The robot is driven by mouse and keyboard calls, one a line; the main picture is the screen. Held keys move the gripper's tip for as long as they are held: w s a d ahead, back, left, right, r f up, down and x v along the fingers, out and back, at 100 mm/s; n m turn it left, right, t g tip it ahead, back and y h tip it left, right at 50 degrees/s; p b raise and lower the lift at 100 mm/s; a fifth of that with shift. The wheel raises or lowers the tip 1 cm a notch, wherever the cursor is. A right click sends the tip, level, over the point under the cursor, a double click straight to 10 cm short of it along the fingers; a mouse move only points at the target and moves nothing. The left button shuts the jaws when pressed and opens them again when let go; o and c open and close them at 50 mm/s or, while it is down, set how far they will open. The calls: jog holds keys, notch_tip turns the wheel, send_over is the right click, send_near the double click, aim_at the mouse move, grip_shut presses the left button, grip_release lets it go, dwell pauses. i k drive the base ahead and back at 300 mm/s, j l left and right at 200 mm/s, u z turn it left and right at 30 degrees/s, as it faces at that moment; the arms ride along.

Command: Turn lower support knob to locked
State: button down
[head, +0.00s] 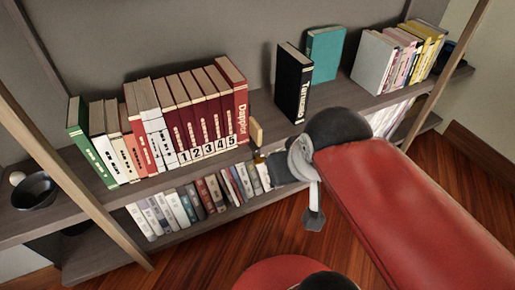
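My gripper (272,168) is at the front edge of the upper shelf, just right of the numbered dark red books. It is small and partly hidden by my wrist, so I cannot tell whether it is open or shut. A small tan upright piece (257,133) stands on the shelf just beyond it, beside the last red book. A tiny brass-coloured bit (258,155) shows at the shelf edge by the gripper; I cannot tell whether it is the knob or whether the gripper touches it. No lock marking is readable.
The upper shelf (220,160) holds a row of books at left, a black book (292,84), a teal book (324,55) and more books at right. A dark bowl (35,190) sits far left. Slanted wooden posts (75,190) flank the shelves. Wooden floor lies in front.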

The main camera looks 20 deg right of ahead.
aim_at(259, 160)
jog(key=k+j+z, duration=0.25)
jog(key=j, duration=0.15)
jog(key=j+z, duration=0.3)
jog(key=j, duration=0.15)
jog(key=k+j+z, duration=0.25)
jog(key=k+j, duration=0.05)
jog(key=j, duration=0.05)
